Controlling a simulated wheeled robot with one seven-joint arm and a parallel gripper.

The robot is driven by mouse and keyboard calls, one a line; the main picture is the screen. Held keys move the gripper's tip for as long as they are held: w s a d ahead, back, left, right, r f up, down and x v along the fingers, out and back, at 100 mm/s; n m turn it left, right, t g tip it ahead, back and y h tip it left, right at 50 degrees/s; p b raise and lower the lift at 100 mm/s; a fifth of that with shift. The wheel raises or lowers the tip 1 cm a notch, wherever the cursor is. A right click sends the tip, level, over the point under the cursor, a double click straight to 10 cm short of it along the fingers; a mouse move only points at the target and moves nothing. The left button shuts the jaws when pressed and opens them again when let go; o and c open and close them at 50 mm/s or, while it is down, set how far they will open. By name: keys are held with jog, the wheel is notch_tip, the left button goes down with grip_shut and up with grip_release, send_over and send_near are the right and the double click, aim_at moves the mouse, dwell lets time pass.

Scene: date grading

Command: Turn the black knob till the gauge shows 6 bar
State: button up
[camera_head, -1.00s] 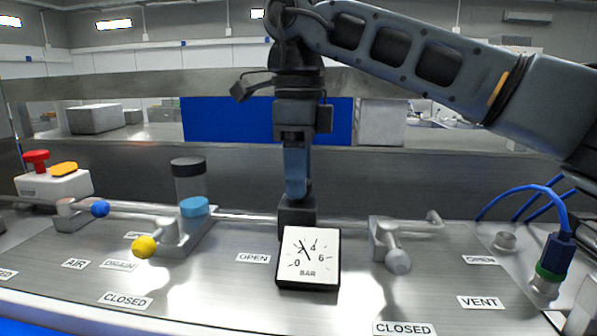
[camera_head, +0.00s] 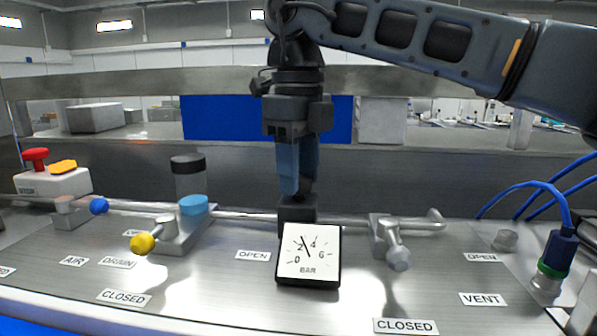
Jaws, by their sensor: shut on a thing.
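The white square gauge (camera_head: 309,270) with a black rim stands at the panel's middle, marked 0, 2, 4, 6 and BAR. Its thin needle points up and slightly left, between the 2 and the 4, nearer the 2. A dark block (camera_head: 296,214) stands just behind the gauge. My gripper (camera_head: 298,194) points straight down above this block, its blue-grey fingers shut on the black knob at the top. The fingers and gauge hide most of the knob.
A yellow-tipped lever (camera_head: 143,244) and a blue-tipped lever (camera_head: 99,207) lie left, by a blue-banded cylinder (camera_head: 194,206). A grey-tipped lever (camera_head: 397,259) is close on the right. A red button (camera_head: 35,155) is far left, blue hoses (camera_head: 545,188) far right.

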jog(key=m, duration=0.4)
jog(key=shift+m+b, duration=0.3)
jog(key=shift+b, duration=0.1)
jog(key=m+b, duration=0.1)
jog(key=m, duration=0.4)
jog(key=m+b, duration=0.1)
jog(key=m, duration=0.4)
jog(key=shift+m+b, duration=0.85)
jog(key=shift+m, duration=1.55)
jog(key=o, duration=1.1)
jog(key=shift+c, duration=0.2)
jog(key=shift+r+b, duration=0.45)
jog(key=shift+r, duration=3.45)
